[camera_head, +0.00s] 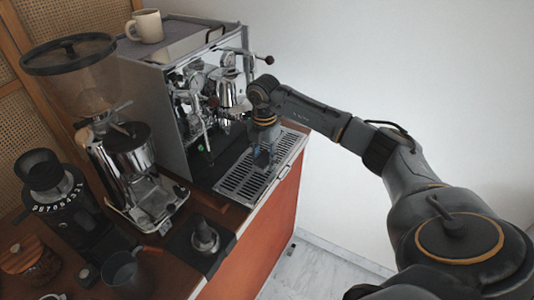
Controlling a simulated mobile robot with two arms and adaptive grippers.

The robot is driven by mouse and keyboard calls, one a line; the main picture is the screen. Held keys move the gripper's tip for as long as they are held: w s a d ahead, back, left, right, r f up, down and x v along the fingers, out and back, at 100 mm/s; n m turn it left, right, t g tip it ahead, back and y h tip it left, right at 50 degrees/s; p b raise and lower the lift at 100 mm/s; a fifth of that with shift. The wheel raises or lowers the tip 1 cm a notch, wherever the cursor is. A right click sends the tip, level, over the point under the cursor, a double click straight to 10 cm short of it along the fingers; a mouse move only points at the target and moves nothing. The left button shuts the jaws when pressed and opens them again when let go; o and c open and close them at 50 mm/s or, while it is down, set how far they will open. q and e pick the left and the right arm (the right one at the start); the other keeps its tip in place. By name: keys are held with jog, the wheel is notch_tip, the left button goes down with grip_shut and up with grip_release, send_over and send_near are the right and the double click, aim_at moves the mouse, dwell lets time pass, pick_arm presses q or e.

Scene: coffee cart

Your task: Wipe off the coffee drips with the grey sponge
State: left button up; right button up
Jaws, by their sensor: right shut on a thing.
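The drip tray (235,183) has a dark slotted grate and lies at the front of the chrome espresso machine (155,88), on the cart top. My right gripper (263,160) points down over the right part of the tray, below the machine's front. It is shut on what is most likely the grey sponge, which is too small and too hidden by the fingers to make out. I cannot tell whether it touches the grate. No coffee drips can be made out at this size. My left gripper is not in view.
A coffee grinder (130,160) stands left of the machine. A smaller black grinder (72,205), a dark pitcher (122,270) and a tamper (204,236) on a dark mat stand nearer. A cup (146,26) sits on the machine. The cart's right edge borders open floor.

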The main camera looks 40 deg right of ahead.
aim_at(253, 181)
jog(key=shift+s+a+f, duration=0.15)
jog(key=shift+s+a, duration=0.15)
jog(key=shift+a, duration=0.35)
jog(key=shift+s+a+f, duration=0.1)
jog(key=shift+s+a, duration=0.2)
jog(key=shift+a, duration=0.3)
jog(key=shift+s+a+p, duration=0.4)
jog(key=shift+a+p, duration=0.25)
jog(key=shift+a, duration=0.15)
jog(key=shift+s+a, duration=0.2)
jog(key=shift+a, duration=0.35)
jog(key=shift+s+a, duration=0.15)
jog(key=shift+a, duration=0.35)
jog(key=shift+w+d+r+p, duration=0.1)
jog(key=shift+r+p, duration=1.05)
jog(key=shift+r, duration=0.45)
jog(key=shift+w+d+r+p, duration=0.1)
jog(key=shift+r+p, duration=1.05)
jog(key=shift+r, duration=0.45)
jog(key=shift+r, duration=0.1)
jog(key=shift+r+p, duration=0.25)
jog(key=shift+p, duration=0.05)
notch_tip(253, 181, up, 2)
jog(key=shift+r+p, duration=0.15)
jog(key=shift+p, duration=0.55)
